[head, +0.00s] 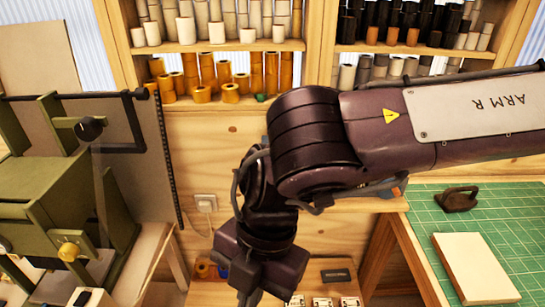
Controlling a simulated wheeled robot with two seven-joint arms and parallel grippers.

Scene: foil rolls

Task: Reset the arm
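My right arm (430,125), marked "ARM R", reaches in from the right and bends downward at the centre of the head view. Its wrist and the body of my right gripper (258,275) hang at the lower centre, in the space between the two benches. The fingertips cannot be made out, so I cannot tell whether it is open or shut. No held object can be seen. My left arm and gripper are not in view.
Shelves (240,46) at the back hold white, orange and dark rolls (272,72). A green machine (55,190) stands at left. At right, a green cutting mat (520,245) holds a dark iron-like tool (459,199) and a pale block (474,268). A low shelf (215,291) lies below.

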